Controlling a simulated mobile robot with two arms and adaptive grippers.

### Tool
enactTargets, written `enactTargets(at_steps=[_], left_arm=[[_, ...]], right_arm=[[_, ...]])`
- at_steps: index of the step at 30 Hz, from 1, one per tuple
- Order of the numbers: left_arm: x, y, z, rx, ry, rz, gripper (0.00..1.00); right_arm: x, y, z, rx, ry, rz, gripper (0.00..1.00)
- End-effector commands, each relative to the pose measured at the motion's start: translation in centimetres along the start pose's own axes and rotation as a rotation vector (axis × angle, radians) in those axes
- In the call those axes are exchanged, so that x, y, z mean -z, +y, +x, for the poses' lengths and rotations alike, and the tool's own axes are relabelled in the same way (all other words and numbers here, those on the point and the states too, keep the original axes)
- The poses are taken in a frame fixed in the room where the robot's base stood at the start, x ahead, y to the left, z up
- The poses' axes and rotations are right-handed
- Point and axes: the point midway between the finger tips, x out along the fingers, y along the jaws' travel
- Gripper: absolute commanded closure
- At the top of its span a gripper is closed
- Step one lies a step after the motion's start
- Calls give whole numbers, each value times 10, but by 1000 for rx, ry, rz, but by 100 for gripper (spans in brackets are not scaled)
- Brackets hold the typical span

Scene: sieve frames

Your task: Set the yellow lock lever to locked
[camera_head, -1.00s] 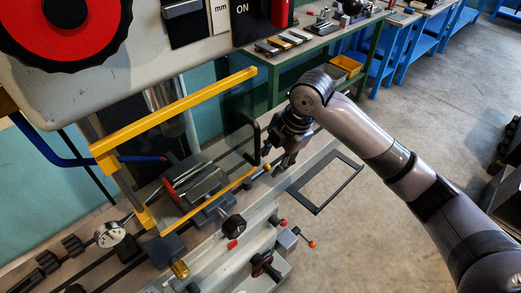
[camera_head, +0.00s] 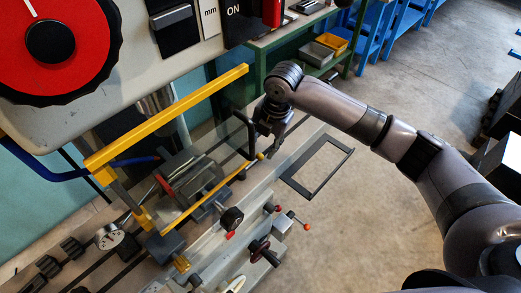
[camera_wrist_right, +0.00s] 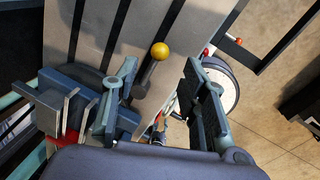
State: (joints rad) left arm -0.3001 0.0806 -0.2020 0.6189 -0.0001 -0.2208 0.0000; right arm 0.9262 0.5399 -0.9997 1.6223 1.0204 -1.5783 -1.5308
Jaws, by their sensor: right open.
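The lock lever is a dark arm with a yellow ball knob (camera_head: 260,156), on the bed of the machine in the head view. In the right wrist view its yellow knob (camera_wrist_right: 160,50) and short dark shaft (camera_wrist_right: 146,80) show in the gap between my fingers, nearer the left finger. My right gripper (camera_head: 267,146) is open, pointing down just above and beside the knob; it also shows open in the wrist view (camera_wrist_right: 158,72). I see no clear contact with the lever. My left gripper is out of view.
A yellow guard frame (camera_head: 170,115) rises left of the gripper, with a black upright (camera_head: 247,135) close by. A vise (camera_head: 190,178) sits on the bed. A dark rectangular frame (camera_head: 318,168) lies right.

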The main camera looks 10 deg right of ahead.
Motion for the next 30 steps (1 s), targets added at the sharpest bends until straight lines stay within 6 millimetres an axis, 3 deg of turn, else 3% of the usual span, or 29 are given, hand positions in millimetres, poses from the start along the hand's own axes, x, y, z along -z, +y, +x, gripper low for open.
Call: enactTargets(at_steps=[6, 12, 22, 30], left_arm=[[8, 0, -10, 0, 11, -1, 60], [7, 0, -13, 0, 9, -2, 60], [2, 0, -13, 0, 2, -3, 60], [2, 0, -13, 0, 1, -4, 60]], right_arm=[[0, 0, 38, 2, 1, 2, 60], [0, 0, 56, 0, 0, 0, 60], [0, 0, 60, 0, -1, 0, 60], [0, 0, 59, 0, -1, 0, 78]])
